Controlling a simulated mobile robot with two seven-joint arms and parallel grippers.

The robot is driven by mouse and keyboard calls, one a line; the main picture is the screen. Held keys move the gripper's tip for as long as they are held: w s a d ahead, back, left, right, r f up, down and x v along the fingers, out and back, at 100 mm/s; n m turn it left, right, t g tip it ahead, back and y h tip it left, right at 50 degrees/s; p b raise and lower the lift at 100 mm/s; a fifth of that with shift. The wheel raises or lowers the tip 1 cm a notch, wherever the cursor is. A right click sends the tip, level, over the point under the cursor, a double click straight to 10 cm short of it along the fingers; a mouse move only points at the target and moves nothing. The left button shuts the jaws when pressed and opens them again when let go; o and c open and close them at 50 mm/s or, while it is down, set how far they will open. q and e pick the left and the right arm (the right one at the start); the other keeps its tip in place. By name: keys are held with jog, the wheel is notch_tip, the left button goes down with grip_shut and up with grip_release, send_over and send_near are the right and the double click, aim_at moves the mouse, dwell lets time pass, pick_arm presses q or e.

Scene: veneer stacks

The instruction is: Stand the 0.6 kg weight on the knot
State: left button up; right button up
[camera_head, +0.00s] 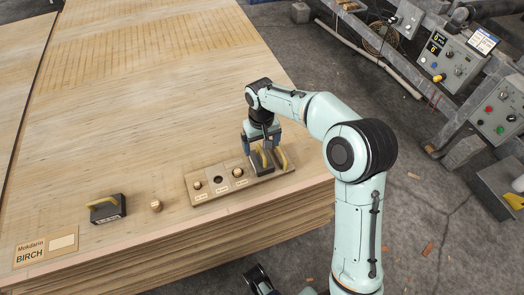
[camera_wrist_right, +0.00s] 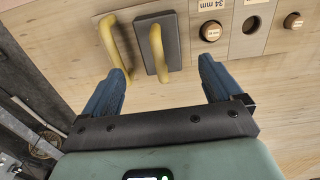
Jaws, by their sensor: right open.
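My right gripper (camera_head: 262,147) is open above the right end of the wooden board. In the right wrist view its fingers (camera_wrist_right: 160,70) are wide apart, with nothing between them. Just beyond them is a dark block (camera_wrist_right: 172,50) with a yellow handle, and beside it a second yellow handle (camera_wrist_right: 113,42). Another dark weight (camera_head: 108,209) with a yellow handle stands at the front left of the stack. Its label is too small to read, so I cannot tell which is the 0.6 kg weight. A small round brown piece (camera_head: 156,205), possibly the knot, is to its right.
The wooden board (camera_head: 205,197) holds round plugs and a dark hole (camera_head: 218,180). A birch sign (camera_head: 45,249) lies at the stack's front left corner. The veneer behind is clear. Control panels (camera_head: 445,60) stand beyond a floor gap. A dark part of mine shows at the bottom.

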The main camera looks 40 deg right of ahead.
notch_tip(320, 180, up, 4)
jog(key=shift+r+p, duration=0.2)
jog(key=shift+p, duration=0.15)
pick_arm(q)
jog(key=shift+s+r, duration=0.3)
jog(key=shift+r, duration=0.15)
jog(key=shift+s, duration=0.1)
